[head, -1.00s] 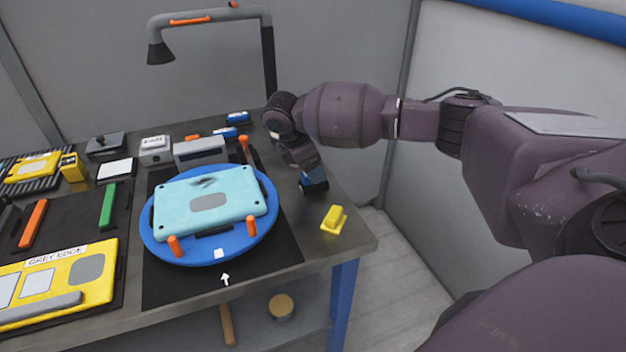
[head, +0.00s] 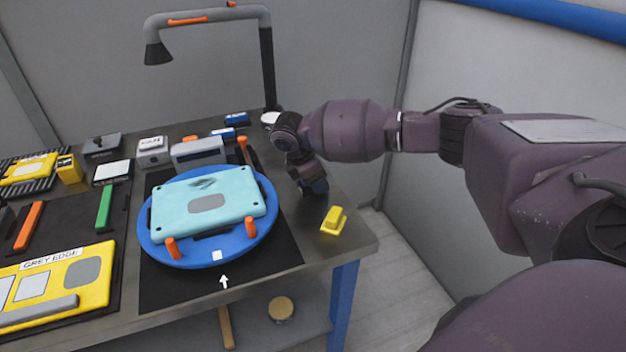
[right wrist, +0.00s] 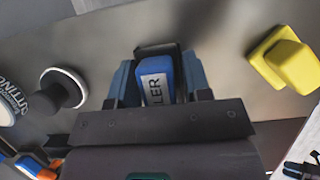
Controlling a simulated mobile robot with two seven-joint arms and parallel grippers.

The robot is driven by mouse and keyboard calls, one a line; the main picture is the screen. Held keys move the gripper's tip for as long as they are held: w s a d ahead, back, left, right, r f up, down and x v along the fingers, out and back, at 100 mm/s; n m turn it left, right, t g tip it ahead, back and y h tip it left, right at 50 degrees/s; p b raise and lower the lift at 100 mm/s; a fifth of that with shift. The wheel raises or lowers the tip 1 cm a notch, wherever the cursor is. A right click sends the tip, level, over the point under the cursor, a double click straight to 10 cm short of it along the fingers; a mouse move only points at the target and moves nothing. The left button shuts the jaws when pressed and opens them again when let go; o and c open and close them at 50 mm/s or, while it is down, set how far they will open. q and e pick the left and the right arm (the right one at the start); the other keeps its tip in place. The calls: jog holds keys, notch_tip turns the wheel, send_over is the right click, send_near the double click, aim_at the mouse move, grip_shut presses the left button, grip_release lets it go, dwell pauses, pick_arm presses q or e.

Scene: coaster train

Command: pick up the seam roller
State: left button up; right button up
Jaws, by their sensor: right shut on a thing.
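The seam roller (right wrist: 155,76) shows in the right wrist view as a blue block with a white label ending in "LER" and a dark end. It sits between the two blue-grey fingers of my right gripper (right wrist: 160,88), which is shut on it. In the head view my right gripper (head: 315,187) points down close to the worktable's right side, between the blue turntable and a yellow block. The roller is mostly hidden there by the gripper. My left gripper is not in view.
The yellow block (head: 333,219) stands close in front of my right gripper. A blue turntable (head: 160,254) holding a light-blue case (head: 170,211) is to the left. A dark knob on a white disc (right wrist: 66,92) is near the gripper. A lamp (head: 265,60) stands behind.

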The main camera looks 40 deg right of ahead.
jog(key=shift+c, duration=1.4)
notch_tip(320, 180, up, 20)
jog(key=p, duration=0.2)
jog(key=shift+p, duration=0.4)
jog(key=o, duration=0.4)
jog(key=shift+c, duration=0.6)
